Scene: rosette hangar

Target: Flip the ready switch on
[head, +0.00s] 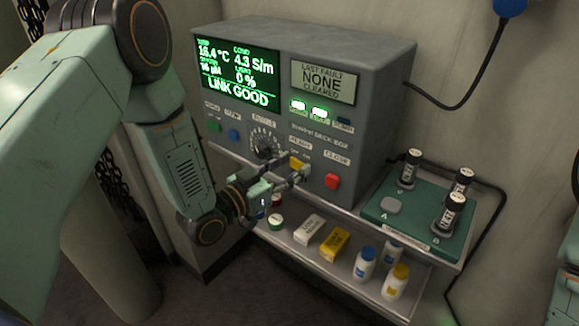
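A grey control box (345,128) stands on a shelf, with a lit screen reading LINK GOOD. On its front, a yellow control (297,162) sits below a small label that I cannot read surely; it may be the ready switch. My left gripper (294,169) is at the box front, right by the yellow control, with its two fingers spread apart. They partly cover the control, so its position and any contact cannot be told. My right gripper is out of view.
A dial (263,146) is left of the yellow control, a red button (332,181) to its right. Blue (234,134) and green (214,126) buttons are farther left. A green tray (418,226) holds black cylinders. Boxes and bottles (365,262) stand on the lower shelf.

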